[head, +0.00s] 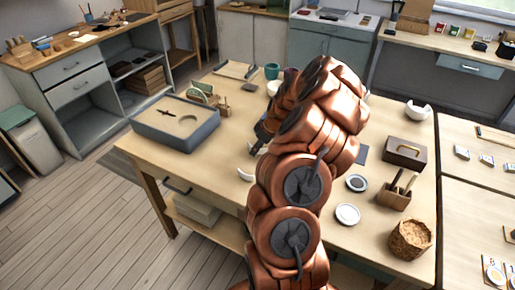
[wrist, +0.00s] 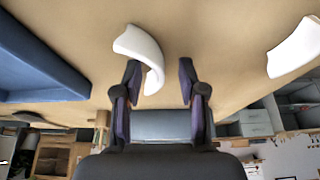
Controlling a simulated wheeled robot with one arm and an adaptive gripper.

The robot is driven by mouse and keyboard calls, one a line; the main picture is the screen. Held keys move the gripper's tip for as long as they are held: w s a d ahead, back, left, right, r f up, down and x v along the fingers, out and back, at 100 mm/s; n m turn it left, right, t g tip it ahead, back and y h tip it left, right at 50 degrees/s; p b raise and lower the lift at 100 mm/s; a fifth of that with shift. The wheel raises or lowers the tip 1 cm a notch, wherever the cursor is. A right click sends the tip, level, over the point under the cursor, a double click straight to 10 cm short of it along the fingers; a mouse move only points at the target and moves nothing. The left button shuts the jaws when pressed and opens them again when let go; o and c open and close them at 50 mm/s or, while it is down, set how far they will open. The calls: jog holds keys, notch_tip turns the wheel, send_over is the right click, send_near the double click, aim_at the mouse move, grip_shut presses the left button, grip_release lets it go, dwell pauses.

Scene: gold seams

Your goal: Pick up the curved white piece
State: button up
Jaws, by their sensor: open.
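In the wrist view a curved white piece (wrist: 143,45) lies on the table just beyond my fingertips. Its wide end is up and left of the left finger, and its narrow tip curves down into the gap, nearer the left finger. My gripper (wrist: 160,72) is open and nothing is held. I cannot tell whether the left finger touches the piece. A second white piece (wrist: 296,47) lies to the right. In the head view my gripper (head: 262,138) is partly hidden by my copper arm; a white piece (head: 246,175) lies in front, and another (head: 252,149) barely shows beside the fingers.
A blue-grey tray (head: 150,133) stands at the table's left, also in the wrist view (wrist: 35,65). A broken white bowl (head: 418,113), a wooden box (head: 405,154), a tool holder (head: 394,198), a cork-coloured pot (head: 410,240) and a white dish (head: 347,214) are right of my arm.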

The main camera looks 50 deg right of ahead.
jog(key=shift+c, duration=0.3)
grip_shut()
